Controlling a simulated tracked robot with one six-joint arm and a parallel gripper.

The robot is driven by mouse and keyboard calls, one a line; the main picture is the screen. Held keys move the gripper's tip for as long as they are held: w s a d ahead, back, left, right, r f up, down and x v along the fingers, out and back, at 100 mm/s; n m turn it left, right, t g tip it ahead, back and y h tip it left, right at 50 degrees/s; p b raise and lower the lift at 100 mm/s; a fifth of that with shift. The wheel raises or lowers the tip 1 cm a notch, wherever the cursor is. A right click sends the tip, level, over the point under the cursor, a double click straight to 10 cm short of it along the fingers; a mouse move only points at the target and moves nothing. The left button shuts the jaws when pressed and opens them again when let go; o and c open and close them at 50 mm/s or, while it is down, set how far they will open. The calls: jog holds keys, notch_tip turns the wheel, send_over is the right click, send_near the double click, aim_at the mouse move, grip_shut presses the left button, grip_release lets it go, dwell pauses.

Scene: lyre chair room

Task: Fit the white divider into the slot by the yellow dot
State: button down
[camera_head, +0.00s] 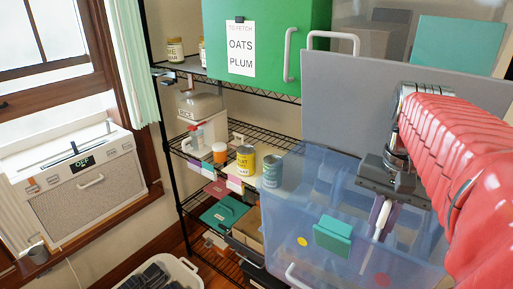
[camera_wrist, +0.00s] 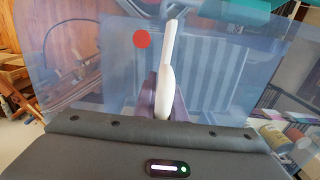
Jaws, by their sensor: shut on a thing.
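My gripper (camera_head: 382,219) is shut on the white divider (camera_head: 384,217), with purple fingers around it, over the right part of the clear blue bin (camera_head: 285,210). In the wrist view the divider (camera_wrist: 168,75) is a narrow white piece rising from between the fingers. The yellow dot (camera_head: 302,241) is on the bin's front wall, to the left of my gripper. An orange-red dot (camera_head: 382,279) is lower right in the head view. A red dot (camera_wrist: 142,39) shows in the wrist view, left of the divider. The slots are hard to make out, and I cannot tell whether the divider touches the bin.
A teal piece (camera_head: 333,235) sits at the bin's front, between the yellow dot and my gripper. A grey panel (camera_head: 355,105) stands behind the bin. A yellow can (camera_head: 245,160) and a teal can (camera_head: 272,171) stand close left. A green box (camera_head: 268,45) is above.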

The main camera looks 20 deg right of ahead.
aim_at(388, 202)
jog(key=shift+r, duration=0.65)
jog(key=shift+r, duration=0.35)
jog(key=shift+r, duration=0.35)
jog(key=shift+r, duration=0.35)
jog(key=shift+r, duration=0.35)
jog(key=shift+r, duration=0.7)
jog(key=shift+r, duration=0.35)
jog(key=shift+r, duration=0.35)
jog(key=shift+r, duration=0.7)
